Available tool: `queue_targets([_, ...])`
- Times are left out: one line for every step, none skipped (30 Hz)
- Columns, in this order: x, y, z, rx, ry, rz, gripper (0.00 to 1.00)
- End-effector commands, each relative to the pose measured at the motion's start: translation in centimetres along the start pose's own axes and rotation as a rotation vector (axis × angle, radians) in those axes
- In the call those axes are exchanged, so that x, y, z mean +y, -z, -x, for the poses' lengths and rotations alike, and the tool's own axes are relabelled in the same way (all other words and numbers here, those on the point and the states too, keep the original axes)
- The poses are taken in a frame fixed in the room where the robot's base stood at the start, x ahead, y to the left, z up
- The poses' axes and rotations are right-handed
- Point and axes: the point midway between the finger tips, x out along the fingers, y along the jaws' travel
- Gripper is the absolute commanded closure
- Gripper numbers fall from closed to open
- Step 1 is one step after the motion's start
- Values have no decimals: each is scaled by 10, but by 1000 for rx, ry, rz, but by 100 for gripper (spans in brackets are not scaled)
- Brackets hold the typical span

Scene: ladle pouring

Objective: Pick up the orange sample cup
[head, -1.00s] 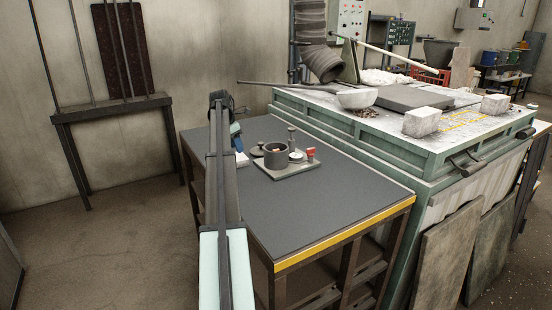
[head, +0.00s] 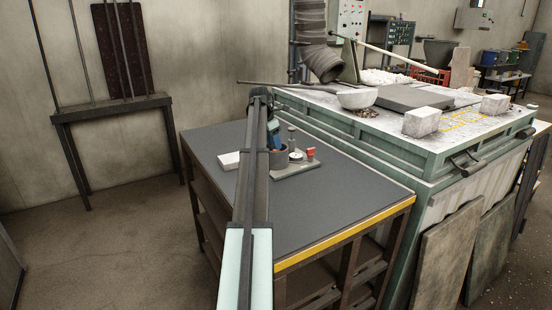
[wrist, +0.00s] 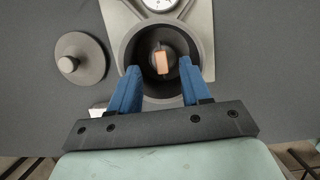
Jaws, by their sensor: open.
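A small orange piece (wrist: 162,62) shows inside a round dark pot (wrist: 128,38) in the wrist view; it is the only orange thing there, and I cannot tell its full cup shape. My gripper (wrist: 160,68) is open, with its blue fingers over the pot's near side, one on each side of the orange piece, apart from it. In the head view my gripper (head: 275,147) is above the pot (head: 281,157), which my arm partly hides. The orange piece is not visible there.
The pot stands on a grey tray (head: 297,171) with a white dial (head: 296,156) and a red item (head: 310,152). A knobbed lid (wrist: 80,60) lies left of the pot. A white block (head: 229,160) is left of my arm. The front tabletop (head: 325,205) is clear.

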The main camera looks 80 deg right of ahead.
Motion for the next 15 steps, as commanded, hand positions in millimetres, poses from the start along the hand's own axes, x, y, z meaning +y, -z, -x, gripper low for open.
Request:
queue_targets([0,0,-7,0,0,0,52])
queue_targets([0,0,-10,0,0,0,52])
queue_targets([0,0,-14,0,0,0,52])
queue_targets([0,0,-15,0,0,0,52])
queue_targets([0,0,-16,0,0,0,52])
queue_targets([0,0,-18,0,0,0,52])
queue_targets([0,0,-19,0,0,0,52])
queue_targets([0,0,-20,0,0,0,52])
queue_targets([-1,1,-22,0,0,-1,52])
queue_targets([-1,1,-25,0,0,-1,52])
queue_targets([-1,1,-27,0,0,-1,52])
queue_targets([-1,2,-32,0,0,-1,52])
queue_targets([-2,2,-35,0,0,-1,52])
queue_targets([-2,3,-39,0,0,-1,52])
queue_targets([-2,4,-45,1,1,-1,52])
